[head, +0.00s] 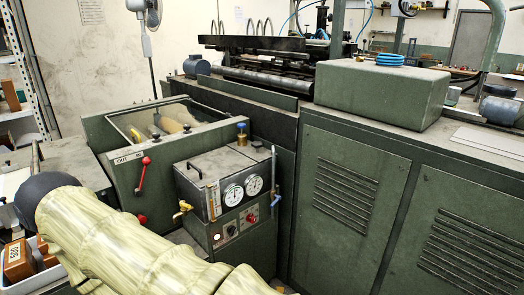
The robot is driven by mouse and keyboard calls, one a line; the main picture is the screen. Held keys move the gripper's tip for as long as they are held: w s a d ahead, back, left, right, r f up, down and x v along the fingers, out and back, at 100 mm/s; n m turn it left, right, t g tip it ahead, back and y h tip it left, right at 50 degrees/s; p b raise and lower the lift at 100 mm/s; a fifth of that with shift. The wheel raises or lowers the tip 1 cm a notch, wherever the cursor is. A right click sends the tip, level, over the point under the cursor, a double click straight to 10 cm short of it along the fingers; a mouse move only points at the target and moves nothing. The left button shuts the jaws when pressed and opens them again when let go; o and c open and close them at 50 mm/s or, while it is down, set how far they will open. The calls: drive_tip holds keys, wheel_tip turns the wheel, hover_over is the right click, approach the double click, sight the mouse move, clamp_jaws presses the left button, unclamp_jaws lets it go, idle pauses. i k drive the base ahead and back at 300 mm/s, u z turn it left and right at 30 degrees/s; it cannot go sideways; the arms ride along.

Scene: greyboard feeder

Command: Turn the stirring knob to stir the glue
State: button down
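A green glue unit (125,178) with an open top and rollers inside stands left of centre. A red-handled lever (143,174) and a lower red knob (141,219) are on its front. Beside it, a smaller green cabinet (207,268) carries two round gauges (243,190). Below the gauges, its panel has a red knob (250,217), a dark switch (230,229) and a pale round button (217,237). I cannot tell from labels which one is the stirring knob. My arm crosses the lower left, apparently short of the panel. My gripper is not visible.
A brass valve (182,208) and a blue-handled valve (276,198) stick out beside the gauge cabinet. The large green machine (345,195) fills the right. At the left are a grey bench (75,160) and a bin with wooden blocks (18,260). Little floor shows.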

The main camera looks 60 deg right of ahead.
sight(257, 144)
drive_tip(key=z, duration=2.05)
